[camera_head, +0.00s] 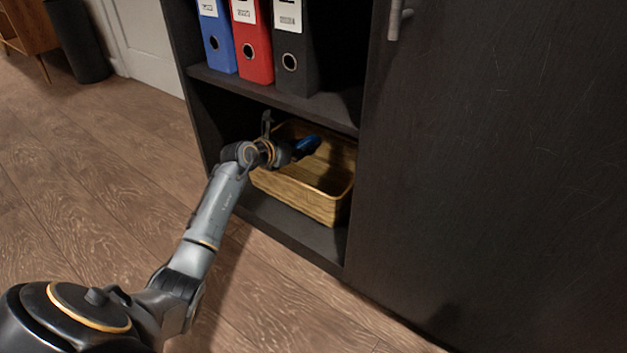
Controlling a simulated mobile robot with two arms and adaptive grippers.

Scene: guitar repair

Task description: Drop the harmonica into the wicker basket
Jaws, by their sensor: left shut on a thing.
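The wicker basket (305,192) stands on the bottom shelf of a dark cabinet, its opening facing up. My left arm reaches in from the lower left, and my left gripper (292,151) is over the left part of the basket's opening. The gripper is shut on the harmonica (307,146), a small blue thing that shows just beyond the fingers, above the basket. The fingertips are small and partly hidden by the wrist. The visible inside of the basket looks empty. My right gripper is not in view.
The cabinet shelf (335,118) passes close above the basket. Blue (217,38), red (252,42) and dark grey (294,48) binders stand on it. A closed dark door (480,170) borders the basket's right. Open wooden floor (90,190) lies at left.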

